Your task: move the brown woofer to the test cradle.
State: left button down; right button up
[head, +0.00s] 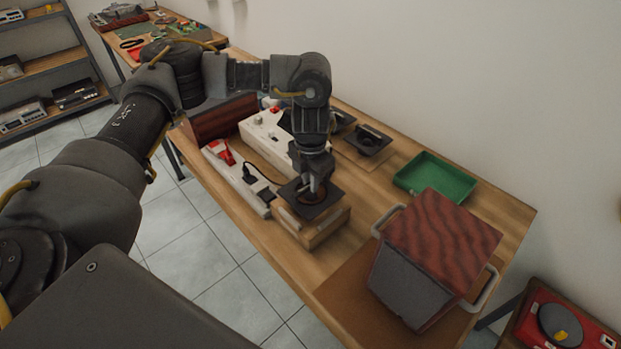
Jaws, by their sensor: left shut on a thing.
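My left gripper (314,190) points down and is shut on the brown woofer (302,208), a dark square frame with a brown cone. The woofer is level, at the top of the test cradle (322,232), a light wooden frame near the table's front edge. I cannot tell whether the woofer rests on the cradle or hangs just above it. The gripper hides part of the cone. My right gripper is not in view.
Other dark square drivers (368,140) lie behind my left arm. A white power strip (236,178) and a white device (268,135) are left of the cradle. A green tray (436,176) and a handled speaker box (440,235) are to the right. Some bare wood lies between.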

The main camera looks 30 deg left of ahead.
aim_at(310, 194)
pick_arm(q)
jog(key=shift+f+b, duration=1.35)
jog(key=shift+f, duration=0.8)
jog(key=c, duration=1.3)
grip_release()
notch_tip(310, 194, up, 11)
jog(key=shift+f, duration=0.1)
